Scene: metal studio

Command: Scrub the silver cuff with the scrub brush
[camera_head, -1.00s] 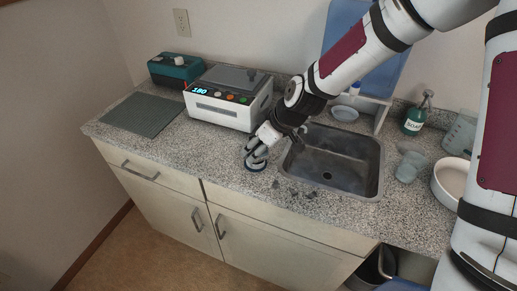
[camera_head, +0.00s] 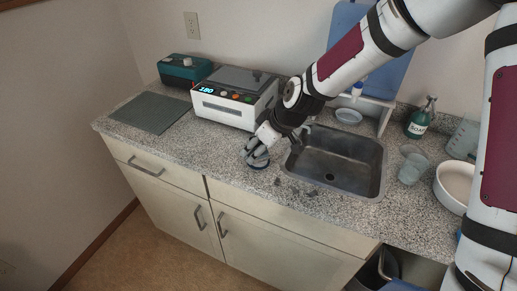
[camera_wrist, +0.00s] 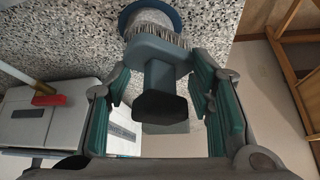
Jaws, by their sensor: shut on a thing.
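My gripper (camera_head: 257,150) is low over the counter, left of the sink. In the wrist view, my gripper (camera_wrist: 163,95) is shut on the scrub brush (camera_wrist: 163,75), with a finger on each side of its blue-grey handle. The brush's pale bristles point away from my palm, toward a silvery round piece (camera_wrist: 150,20) with a blue rim, which looks like the silver cuff. The bristles overlap its near side in the picture; whether they press on it I cannot tell. In the head view only the dark blue rim (camera_head: 258,166) shows clearly under my fingers.
The sink (camera_head: 335,163) is right of my gripper, with dark bits (camera_head: 296,191) on the counter before it. A white device reading 180 (camera_head: 235,98) stands close behind. A grey mat (camera_head: 150,113) lies farther left. A soap bottle (camera_head: 418,122), cup and white bowl (camera_head: 455,186) are right.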

